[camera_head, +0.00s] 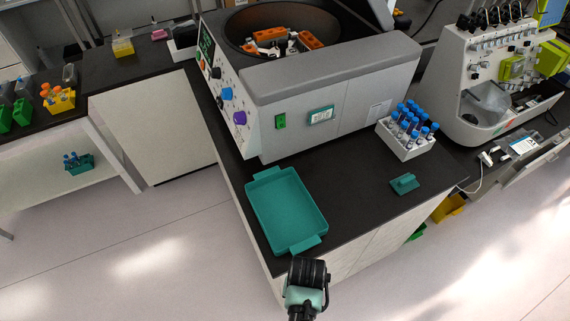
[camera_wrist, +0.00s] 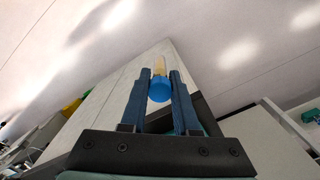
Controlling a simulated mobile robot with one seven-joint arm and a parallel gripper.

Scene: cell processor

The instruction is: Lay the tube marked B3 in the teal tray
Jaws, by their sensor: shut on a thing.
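My gripper (camera_wrist: 160,82) is shut on a tube (camera_wrist: 159,89) with a blue cap and a yellowish body. The cap faces the wrist camera and the body points away from it, beyond the fingers. No marking can be read on the tube. The teal tray (camera_head: 286,210) lies on the black bench top in front of the centrifuge and looks empty. In the head view my arm's dark end is at the bottom, just off the tray's near handle. The fingers and the held tube are hidden there.
A white rack (camera_head: 405,150) of blue-capped tubes stands to the right of the tray, against the large centrifuge (camera_head: 330,85). A small teal piece (camera_head: 404,183) lies in front of the rack. The bench between tray and rack is clear.

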